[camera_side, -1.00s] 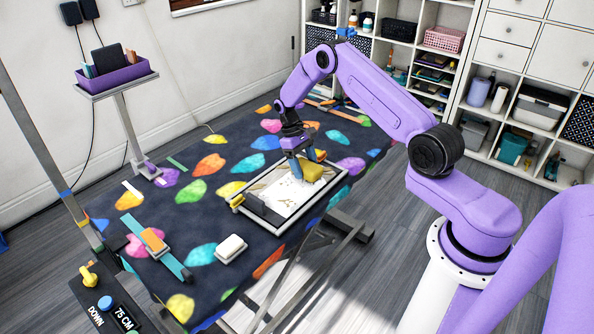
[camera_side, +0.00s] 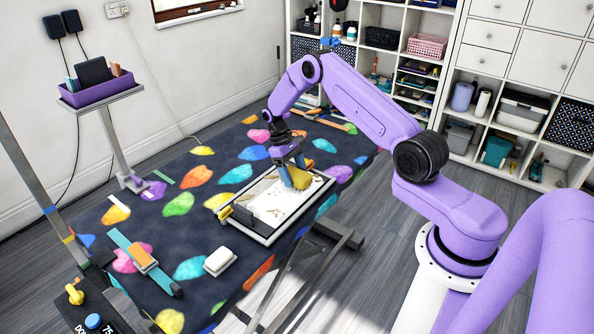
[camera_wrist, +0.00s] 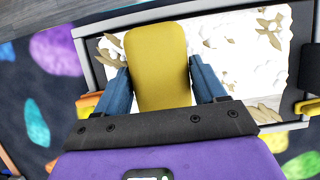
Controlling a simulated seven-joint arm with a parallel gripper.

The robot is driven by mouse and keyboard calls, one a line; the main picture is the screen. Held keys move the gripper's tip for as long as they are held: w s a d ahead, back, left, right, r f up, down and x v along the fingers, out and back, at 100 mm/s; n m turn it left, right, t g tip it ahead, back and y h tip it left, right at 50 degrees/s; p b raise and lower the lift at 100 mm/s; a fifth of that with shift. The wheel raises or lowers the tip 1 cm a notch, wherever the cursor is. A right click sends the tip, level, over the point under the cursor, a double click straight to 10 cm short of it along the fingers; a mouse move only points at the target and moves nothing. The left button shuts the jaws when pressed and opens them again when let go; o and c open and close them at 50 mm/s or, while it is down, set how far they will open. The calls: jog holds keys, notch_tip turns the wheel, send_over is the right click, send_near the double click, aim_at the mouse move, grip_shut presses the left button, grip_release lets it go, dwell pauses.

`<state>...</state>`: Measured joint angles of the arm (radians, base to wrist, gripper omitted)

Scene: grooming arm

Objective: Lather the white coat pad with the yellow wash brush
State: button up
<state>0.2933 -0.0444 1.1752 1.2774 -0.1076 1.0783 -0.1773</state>
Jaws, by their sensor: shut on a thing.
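The yellow wash brush (camera_side: 300,178) is held between the blue fingers of my gripper (camera_side: 288,167), low over the right part of the framed pad. In the wrist view the brush (camera_wrist: 158,62) fills the space between both fingers of my gripper (camera_wrist: 160,80). The white coat pad (camera_side: 272,206) lies in a dark and silver frame on the table and carries tan-brown patches; it also shows in the wrist view (camera_wrist: 240,62). The brush hides part of the pad. I cannot tell whether the brush touches it.
The frame has yellow clamps (camera_side: 224,212) at its side. A white block-like brush (camera_side: 220,262) and an orange-and-teal tool (camera_side: 143,257) lie on the patterned table (camera_side: 205,235) at the front left. A post with a purple bin (camera_side: 97,92) stands at the table's far left.

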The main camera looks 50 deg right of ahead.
jog(key=shift+a, duration=0.5)
jog(key=shift+a, duration=0.1)
jog(key=shift+a, duration=2.7)
jog(key=a, duration=0.8)
jog(key=shift+f, duration=0.1)
jog(key=shift+w+d, duration=0.1)
jog(key=w+d, duration=0.6)
jog(key=shift+d, duration=0.4)
jog(key=shift+s, duration=0.1)
